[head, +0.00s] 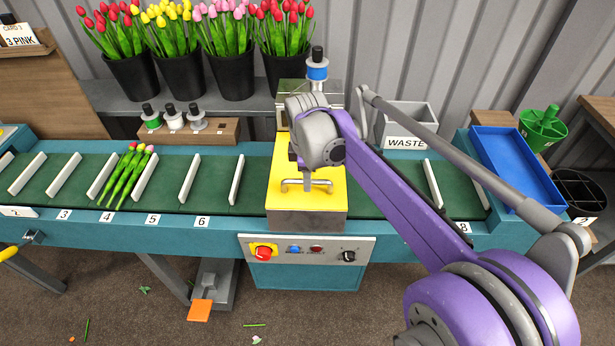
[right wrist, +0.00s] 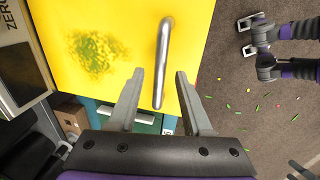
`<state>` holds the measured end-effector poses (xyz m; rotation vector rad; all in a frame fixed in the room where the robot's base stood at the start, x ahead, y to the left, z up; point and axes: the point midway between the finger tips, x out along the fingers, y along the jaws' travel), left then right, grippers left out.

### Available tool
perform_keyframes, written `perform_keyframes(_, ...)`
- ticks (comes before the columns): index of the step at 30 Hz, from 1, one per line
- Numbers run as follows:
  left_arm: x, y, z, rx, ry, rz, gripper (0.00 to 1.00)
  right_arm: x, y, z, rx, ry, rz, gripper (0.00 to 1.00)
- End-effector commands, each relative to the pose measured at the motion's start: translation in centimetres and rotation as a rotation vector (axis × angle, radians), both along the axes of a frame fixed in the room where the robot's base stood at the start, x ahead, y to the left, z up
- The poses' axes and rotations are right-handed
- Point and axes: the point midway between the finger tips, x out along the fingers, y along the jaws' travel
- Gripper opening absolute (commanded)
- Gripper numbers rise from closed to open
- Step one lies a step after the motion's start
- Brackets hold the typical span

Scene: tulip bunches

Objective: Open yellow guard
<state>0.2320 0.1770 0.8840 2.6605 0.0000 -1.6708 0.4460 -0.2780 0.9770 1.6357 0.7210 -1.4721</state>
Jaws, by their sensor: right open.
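The yellow guard (head: 283,165) covers the belt in the middle of the conveyor and looks closed. Its bar handle (head: 291,187) is on its front part. The guard (right wrist: 190,20) and the handle (right wrist: 165,45) also show in the right wrist view. My right gripper (right wrist: 160,74) is open over the handle. In that view the handle's near end lies between the two fingers, with no clear contact. I cannot tell how deep it sits between them. In the head view my right arm hides part of the guard.
Tulips (head: 126,175) lie on the green belt between white dividers. A control panel (head: 306,250) with a red stop button is below the guard. A waste bin (head: 405,125) and a blue tray (head: 515,165) stand to the right. Tulip buckets (head: 180,72) line the back.

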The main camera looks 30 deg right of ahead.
Motion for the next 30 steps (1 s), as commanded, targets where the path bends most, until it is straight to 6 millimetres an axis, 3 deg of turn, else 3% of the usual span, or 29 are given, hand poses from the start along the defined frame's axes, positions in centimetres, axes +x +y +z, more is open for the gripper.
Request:
perform_keyframes(11,0.00,0.00,-0.04,0.000,0.000,0.000,0.89,0.10,-0.06,-0.61,0.000,0.000,0.000,0.50)
perform_keyframes(19,-0.01,0.00,-0.05,0.000,0.000,0.000,0.89,0.09,-0.05,-0.59,0.000,0.000,0.000,0.01)
perform_keyframes(30,0.00,0.00,-0.04,0.000,0.000,0.000,0.89,0.09,-0.05,-0.58,0.000,0.000,0.000,0.00)
